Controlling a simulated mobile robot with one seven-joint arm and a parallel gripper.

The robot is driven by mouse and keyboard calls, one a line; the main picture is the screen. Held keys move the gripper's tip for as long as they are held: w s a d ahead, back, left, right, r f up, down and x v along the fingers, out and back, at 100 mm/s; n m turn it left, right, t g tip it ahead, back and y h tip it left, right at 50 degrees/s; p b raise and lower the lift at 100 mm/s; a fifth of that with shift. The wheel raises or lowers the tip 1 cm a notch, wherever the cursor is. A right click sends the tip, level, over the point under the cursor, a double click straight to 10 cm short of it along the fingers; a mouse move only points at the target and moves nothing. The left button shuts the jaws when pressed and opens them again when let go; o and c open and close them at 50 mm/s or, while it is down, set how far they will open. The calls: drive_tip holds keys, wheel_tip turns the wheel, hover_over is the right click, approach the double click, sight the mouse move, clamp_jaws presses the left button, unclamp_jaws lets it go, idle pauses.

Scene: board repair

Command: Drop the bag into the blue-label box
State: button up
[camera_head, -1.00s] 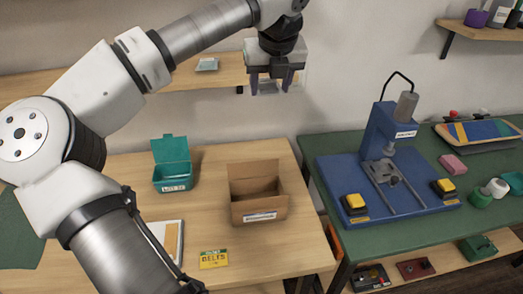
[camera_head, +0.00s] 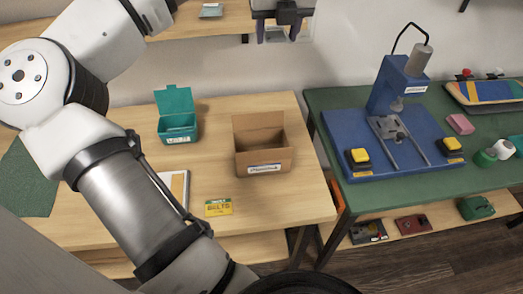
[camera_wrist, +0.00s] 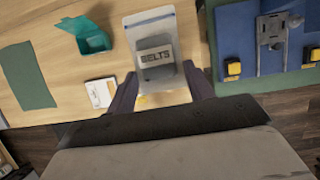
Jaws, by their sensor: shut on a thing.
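In the head view my gripper (camera_head: 280,30) is at the top edge, high above the table, and the bag is hard to make out there. An open cardboard box (camera_head: 262,159) stands on the wooden table below the gripper. Its front carries a pale label (camera_head: 265,169) with bluish print. In the wrist view the bag hides most of the area beneath it.
A teal open-lidded box (camera_head: 178,133) stands left of the cardboard box. A yellow BELTS card (camera_head: 218,208) and a white-edged booklet (camera_head: 176,188) lie in front. A blue press (camera_head: 397,95) stands on the green table at right. A shelf (camera_head: 205,28) is behind.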

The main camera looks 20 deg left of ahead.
drive_tip(key=s+f+m+h+b, duration=0.1)
drive_tip(key=f+m+b, duration=0.2)
drive_tip(key=f+b, duration=0.2)
drive_tip(key=s+a+f+m+h+b, duration=0.1)
drive_tip(key=f+b, duration=0.5)
drive_tip(key=f, duration=0.6)
drive_tip(key=s+f+m+h+b, duration=0.1)
drive_tip(key=s+f+m+b, duration=0.1)
drive_tip(key=f+m+b, duration=0.2)
wheel_tip(320, 180, down, 5)
drive_tip(key=shift+s+a+r+m+b, duration=0.15)
drive_tip(key=shift+s+a+m+b, duration=0.25)
drive_tip(key=shift+b, duration=0.7)
drive_tip(key=o, duration=1.1)
drive_tip(key=shift+c, duration=0.2)
drive_tip(key=v, duration=1.3)
drive_tip(key=shift+s+a+r, duration=0.15)
drive_tip(key=shift+s+r, duration=0.15)
drive_tip(key=shift+s, duration=0.05)
